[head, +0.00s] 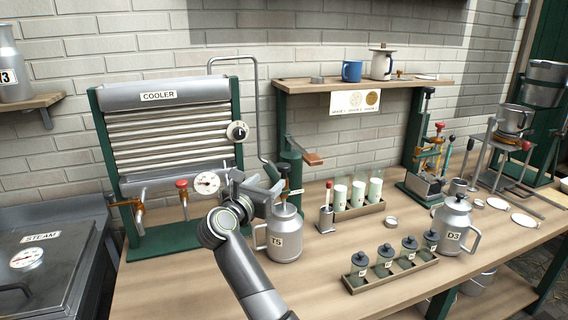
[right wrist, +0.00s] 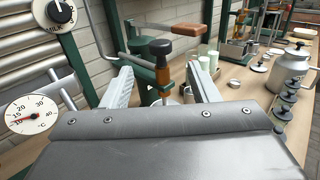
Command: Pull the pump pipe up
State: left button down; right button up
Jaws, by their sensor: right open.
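The hand pump (head: 291,172) is a green column on the bench right of the cooler, with a wooden-handled lever (head: 313,159). A bent grey pipe (head: 257,95) arches from above the cooler down towards the pump. I cannot tell for sure which pipe is the pump pipe. My right gripper (head: 260,184) is open, in front of the pump and above the can marked T5 (head: 285,236). In the right wrist view, a dark-capped upright piece with an orange-brown part (right wrist: 162,75) shows between the spread fingers; I see no contact. My left gripper is not in view.
The cooler (head: 165,150) with dial and taps stands left, close to my gripper. Right of the pump are a rack of white-filled tubes (head: 360,209), a tray of small lidded jars (head: 390,275) and the can D3 (head: 453,225). The front left bench is clear.

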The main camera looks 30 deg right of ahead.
aim_at(281, 169)
jog(key=p+x, duration=0.2)
jog(key=x, duration=0.8)
jog(key=shift+w+d, duration=0.25)
